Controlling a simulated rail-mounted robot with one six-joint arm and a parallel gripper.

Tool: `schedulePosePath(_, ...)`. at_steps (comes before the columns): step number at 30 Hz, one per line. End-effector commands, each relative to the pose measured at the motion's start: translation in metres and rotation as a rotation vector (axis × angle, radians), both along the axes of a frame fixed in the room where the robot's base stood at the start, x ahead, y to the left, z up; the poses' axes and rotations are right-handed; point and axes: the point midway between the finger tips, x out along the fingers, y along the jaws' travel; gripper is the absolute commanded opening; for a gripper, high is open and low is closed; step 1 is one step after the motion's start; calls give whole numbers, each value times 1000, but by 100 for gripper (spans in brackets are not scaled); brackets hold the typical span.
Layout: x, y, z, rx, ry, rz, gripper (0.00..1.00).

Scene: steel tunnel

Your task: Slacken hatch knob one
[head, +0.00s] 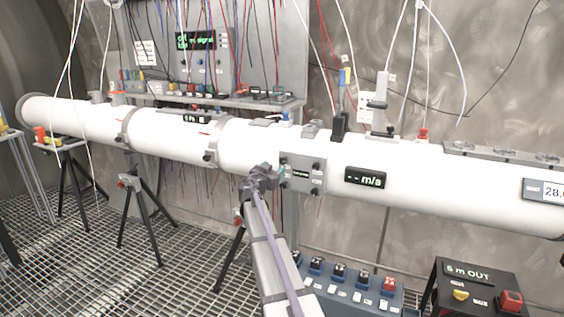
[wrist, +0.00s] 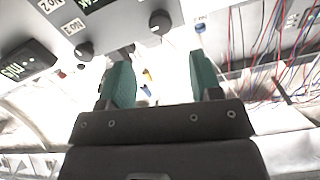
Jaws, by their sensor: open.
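The hatch panel (head: 303,174) is a grey plate on the front of the white tube, with dark knobs near its corners. Its right-hand knobs (head: 316,164) show in the head view; the left side is partly behind my gripper (head: 279,172). In the wrist view the hatch panel (wrist: 120,22) fills the top, with one dark knob (wrist: 83,51) near a label reading NO.3 and another dark knob (wrist: 160,22) further right. A NO.2 label is at the top left. I cannot tell which knob is one. My gripper (wrist: 161,80) is open, its teal fingers apart and empty, both knobs beyond them.
The white tube (head: 240,145) runs across the view. A dark m/s display (head: 365,178) sits right of the panel. Below are a blue switch box (head: 345,285) and a black box (head: 475,290). Wires hang by the rear shelf (head: 225,100). A tripod (head: 140,210) stands left.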

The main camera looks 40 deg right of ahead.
Motion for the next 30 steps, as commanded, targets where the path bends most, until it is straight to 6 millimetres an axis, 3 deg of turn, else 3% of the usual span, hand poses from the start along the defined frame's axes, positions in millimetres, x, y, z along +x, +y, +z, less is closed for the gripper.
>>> schedulePosePath(9,36,-65,0,0,1,-3,58)
schedulePosePath(12,43,-79,0,0,1,-2,58)
schedulePosePath(21,44,-84,0,0,1,-2,58)
schedulePosePath(30,44,-83,0,1,2,-2,29)
